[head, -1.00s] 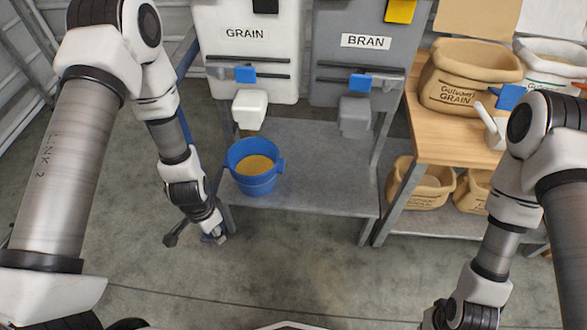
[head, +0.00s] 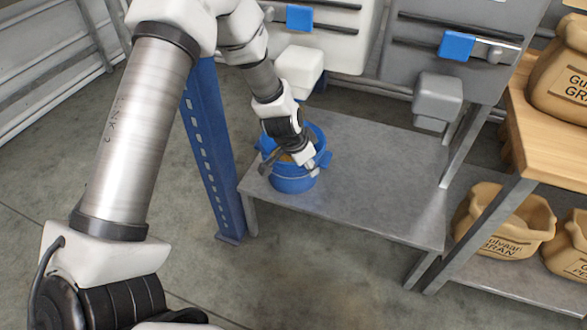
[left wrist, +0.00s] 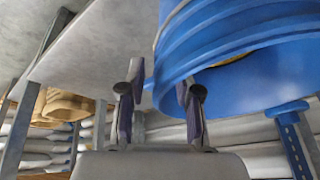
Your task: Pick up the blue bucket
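The blue bucket (head: 292,184) stands upright at the left front of the grey metal shelf (head: 380,175). Grain shows inside it, partly hidden behind my left gripper (head: 306,168). That gripper is over the front right of the bucket, close to its rim and side lug. In the left wrist view the bucket (left wrist: 262,78) fills the upper right. There the two fingers of my left gripper (left wrist: 160,88) stand apart, with the bucket's edge and a small blue part between or behind them. I cannot tell whether they touch it. My right gripper is out of view.
A white dispenser spout (head: 299,68) hangs just above and behind the bucket, and a grey spout (head: 436,98) hangs to its right. A blue post (head: 211,150) stands left of the shelf. The shelf's middle is clear.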

